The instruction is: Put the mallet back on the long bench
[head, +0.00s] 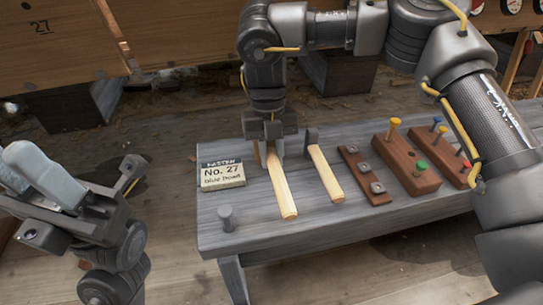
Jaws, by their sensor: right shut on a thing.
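The long grey bench (320,228) crosses the middle of the head view. My right gripper (270,138) points down over its back left part, shut on a tool with a pale wooden handle, which looks like the mallet (283,193). The handle slants toward the front of the bench. The gripper hides much of the tool's head end, and I cannot tell whether the tool touches the bench top.
A dark-headed hammer (326,172) lies close on the right. Further right are a brown strip (363,176) and blocks with coloured pegs (407,163).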

